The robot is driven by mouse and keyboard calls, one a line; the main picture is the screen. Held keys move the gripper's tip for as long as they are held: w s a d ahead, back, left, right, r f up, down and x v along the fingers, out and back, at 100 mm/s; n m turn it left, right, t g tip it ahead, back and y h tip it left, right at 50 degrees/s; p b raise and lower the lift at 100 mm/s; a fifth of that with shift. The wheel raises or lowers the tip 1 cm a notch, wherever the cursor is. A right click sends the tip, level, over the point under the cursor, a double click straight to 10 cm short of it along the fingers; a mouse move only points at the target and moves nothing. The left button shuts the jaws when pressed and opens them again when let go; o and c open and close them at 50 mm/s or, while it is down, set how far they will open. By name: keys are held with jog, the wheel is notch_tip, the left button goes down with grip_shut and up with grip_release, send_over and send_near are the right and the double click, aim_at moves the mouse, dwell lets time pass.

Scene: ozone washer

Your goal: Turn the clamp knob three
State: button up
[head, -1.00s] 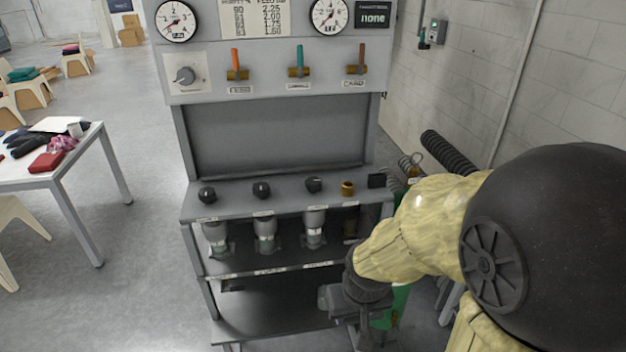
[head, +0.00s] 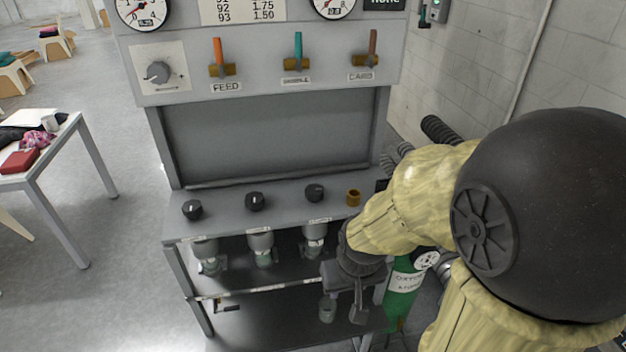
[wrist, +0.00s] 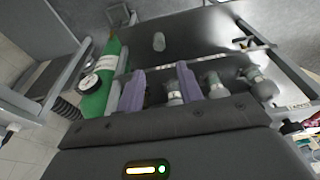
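Three black knobs stand in a row on the grey ledge (head: 235,225) of the washer; the third from the left is the knob (head: 315,193) nearest the brass fitting. One grey cylinder (wrist: 173,92) shows beyond the gap between the fingers; contact cannot be told.
Cylinders hang under the ledge, including a left one (head: 207,255). A green tank (head: 402,285) stands at the right, close to my arm. A brass fitting (head: 353,198) sits right of the knobs. Three valve levers and a dial (head: 158,73) are above. A white table (head: 52,165) stands left.

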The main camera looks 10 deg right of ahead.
aim_at(315, 189)
jog(key=shift+w+a, duration=0.1)
jog(key=shift+a, duration=0.1)
jog(key=shift+o, duration=0.8)
jog(key=shift+s, duration=0.25)
jog(key=o, duration=0.4)
jog(key=shift+r, duration=0.25)
jog(key=shift+c, duration=0.2)
jog(key=shift+o, duration=0.7)
jog(key=w+r+m+p, duration=0.1)
jog(key=w+r+p, duration=0.4)
jog(key=w+r, duration=0.3)
jog(key=w+a+r+m+t+h+p, duration=0.1)
jog(key=w+r+p, duration=0.5)
jog(key=w, duration=0.9)
notch_tip(315, 189, up, 4)
jog(key=shift+a+f+t, duration=0.2)
jog(key=shift+a+t, duration=0.05)
jog(key=shift+t, duration=0.05)
jog(key=shift+m, duration=0.3)
jog(key=shift+f, duration=0.2)
jog(key=p+x, duration=0.5)
jog(key=x, duration=1.2)
jog(key=shift+w, duration=0.2)
